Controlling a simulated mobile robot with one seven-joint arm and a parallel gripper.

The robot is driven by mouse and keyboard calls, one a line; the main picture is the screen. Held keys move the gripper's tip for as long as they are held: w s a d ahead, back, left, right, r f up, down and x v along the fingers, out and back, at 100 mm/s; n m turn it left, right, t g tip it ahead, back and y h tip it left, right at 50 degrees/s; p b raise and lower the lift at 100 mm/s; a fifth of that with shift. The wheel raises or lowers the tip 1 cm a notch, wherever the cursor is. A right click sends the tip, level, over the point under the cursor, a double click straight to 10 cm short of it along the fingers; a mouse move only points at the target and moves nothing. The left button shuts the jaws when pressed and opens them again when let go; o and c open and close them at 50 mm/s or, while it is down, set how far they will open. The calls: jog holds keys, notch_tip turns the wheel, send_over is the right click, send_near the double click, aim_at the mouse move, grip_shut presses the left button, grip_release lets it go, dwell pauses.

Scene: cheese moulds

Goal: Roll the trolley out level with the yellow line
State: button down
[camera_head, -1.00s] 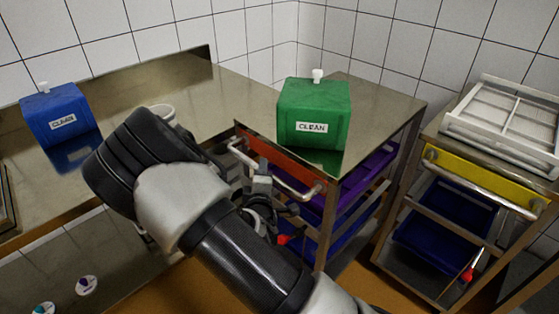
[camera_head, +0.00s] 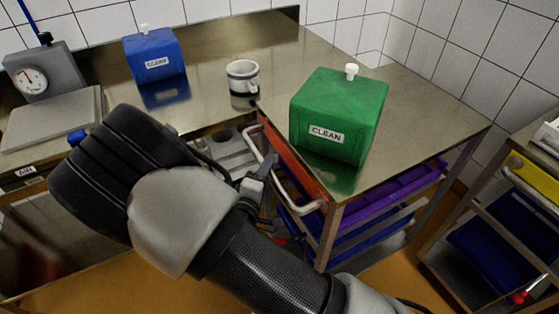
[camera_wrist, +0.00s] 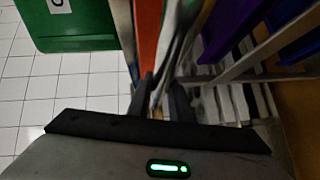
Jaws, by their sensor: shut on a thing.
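The steel trolley with the orange-red front panel (camera_head: 290,162) stands at the centre of the head view, beside the steel worktop. Its pale bar handle (camera_head: 295,203) runs along that panel. My gripper (camera_head: 264,182) is at this handle, partly hidden behind my arm. In the wrist view my gripper's fingers (camera_wrist: 163,92) are closed around the handle, with the orange panel (camera_wrist: 147,35) beyond. A green box (camera_head: 338,116) labelled CLEAN is on the trolley's top. I cannot make out a yellow line on the floor.
A second trolley with a yellow panel (camera_head: 530,180) stands at the right, apart from the first. On the worktop (camera_head: 215,65) are a blue box (camera_head: 154,56), a white mug (camera_head: 243,77) and a scale (camera_head: 45,95). Orange-brown floor (camera_head: 110,285) shows in front.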

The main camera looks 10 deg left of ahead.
jog(key=shift+s+a, duration=0.15)
jog(key=shift+a, duration=0.1)
jog(key=c, duration=1.6)
grip_release()
jog(key=s, duration=0.5)
jog(key=s+a+r+p, duration=0.1)
jog(key=s, duration=0.5)
jog(key=s+a+r+p, duration=0.1)
jog(key=s, duration=0.5)
jog(key=shift+r, duration=0.15)
